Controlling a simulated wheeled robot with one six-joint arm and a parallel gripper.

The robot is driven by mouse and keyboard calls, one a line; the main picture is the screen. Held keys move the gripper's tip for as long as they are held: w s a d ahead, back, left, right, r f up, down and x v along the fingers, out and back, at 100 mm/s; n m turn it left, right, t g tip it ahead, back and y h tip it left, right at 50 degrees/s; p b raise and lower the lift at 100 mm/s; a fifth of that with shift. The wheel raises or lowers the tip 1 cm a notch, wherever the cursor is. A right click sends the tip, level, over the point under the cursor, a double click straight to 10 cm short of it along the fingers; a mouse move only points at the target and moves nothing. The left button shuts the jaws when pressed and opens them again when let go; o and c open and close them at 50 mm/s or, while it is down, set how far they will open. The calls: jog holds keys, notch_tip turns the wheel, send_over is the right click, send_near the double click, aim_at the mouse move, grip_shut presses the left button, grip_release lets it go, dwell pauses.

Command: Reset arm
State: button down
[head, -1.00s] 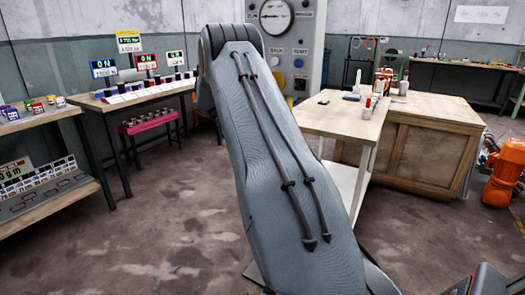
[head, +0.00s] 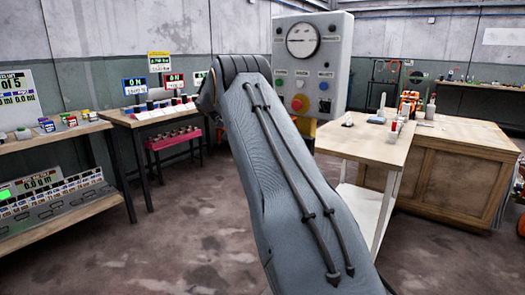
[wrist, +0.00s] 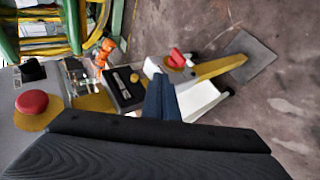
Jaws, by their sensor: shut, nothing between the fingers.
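My arm (head: 300,190) rises through the middle of the head view as a grey link with two dark cables, and bends at a dark joint near the top. My gripper is not visible in the head view. In the wrist view, my gripper (wrist: 160,82) shows as dark blue fingers close together, with nothing seen between them. It points over a scene of a red button (wrist: 32,102) on a yellow base, a second red knob (wrist: 177,57) and a small orange device (wrist: 105,52). The distance from the fingers to these is unclear.
A control panel with a gauge (head: 302,40) stands behind my arm. A wooden workbench (head: 375,148) with tools is to the right, close to the arm. Shelves (head: 60,130) and a bench with display signs (head: 150,112) line the left. The floor (head: 190,225) left of the arm is clear.

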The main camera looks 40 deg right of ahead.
jog(key=s+a+n+t+y+p, duration=0.2)
jog(key=s+a+n+p, duration=0.15)
jog(key=s+a, duration=0.45)
jog(key=s+a+n+t+y+p, duration=0.2)
jog(key=s+a+n+p, duration=0.15)
jog(key=a, duration=0.95)
jog(key=s+a+n+t+y+p, duration=0.1)
jog(key=s+a+p, duration=0.1)
jog(key=s+a, duration=0.5)
jog(key=s+a+n+t+y+p, duration=0.1)
jog(key=s+a, duration=0.6)
jog(key=s, duration=0.7)
jog(key=shift+s+a+f+n+t+y+p, duration=0.15)
jog(key=shift+s+f+n+t+y+p, duration=0.3)
jog(key=shift+y, duration=0.25)
